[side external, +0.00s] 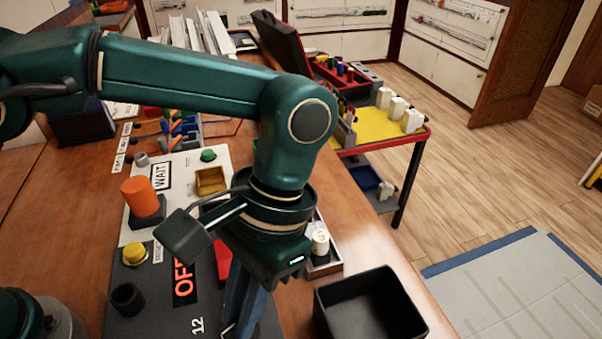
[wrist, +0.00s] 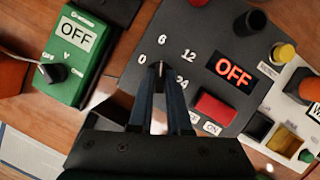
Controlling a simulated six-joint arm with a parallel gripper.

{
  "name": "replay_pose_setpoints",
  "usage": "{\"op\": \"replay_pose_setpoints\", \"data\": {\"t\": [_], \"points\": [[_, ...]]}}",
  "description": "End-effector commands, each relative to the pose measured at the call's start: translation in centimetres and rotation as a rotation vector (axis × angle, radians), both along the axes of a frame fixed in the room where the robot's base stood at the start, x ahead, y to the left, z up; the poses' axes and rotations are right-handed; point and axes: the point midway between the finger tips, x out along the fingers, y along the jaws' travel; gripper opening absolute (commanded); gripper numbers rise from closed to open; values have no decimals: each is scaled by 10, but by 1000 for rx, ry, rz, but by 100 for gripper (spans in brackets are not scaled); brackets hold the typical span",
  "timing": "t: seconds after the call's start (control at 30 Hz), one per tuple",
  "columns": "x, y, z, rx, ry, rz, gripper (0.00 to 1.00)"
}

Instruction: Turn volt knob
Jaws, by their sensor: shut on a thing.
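The dark panel (side external: 128,326) also shows in the wrist view (wrist: 213,38), with a dial marked 0, 6, 12 and 24. The volt knob (wrist: 160,68) sits amid these marks, mostly hidden by my fingers. My gripper (wrist: 159,74) is over the dial, with its fingers shut on the knob. In the side external view my gripper (side external: 240,308) reaches down to the panel's near right part, and the knob is hidden there. The red OFF display (wrist: 233,73) is beside the dial. Which mark the knob points to is hard to tell.
A red rocker (wrist: 215,108) and a yellow button (wrist: 284,53) are on the panel. A green box (wrist: 72,58) with its own black knob stands to the left in the wrist view. A black bin (side external: 368,306) stands right of my gripper, and an orange knob (side external: 139,194) rises farther back.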

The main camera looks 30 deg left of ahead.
Motion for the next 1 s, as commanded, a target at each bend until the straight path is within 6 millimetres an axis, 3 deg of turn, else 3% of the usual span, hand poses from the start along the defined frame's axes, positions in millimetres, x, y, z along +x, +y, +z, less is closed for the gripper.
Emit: {"op": "replay_pose_setpoints", "data": {"t": [0.3,0.33,0.4,0.77,1.0], "points": [[0,0,1,1,0,0,0],[0,0,1,1,0,0,28],[0,0,1,1,0,0,46],[1,0,2,0,-1,0,46],[8,-3,18,-3,-3,-1,46]]}}
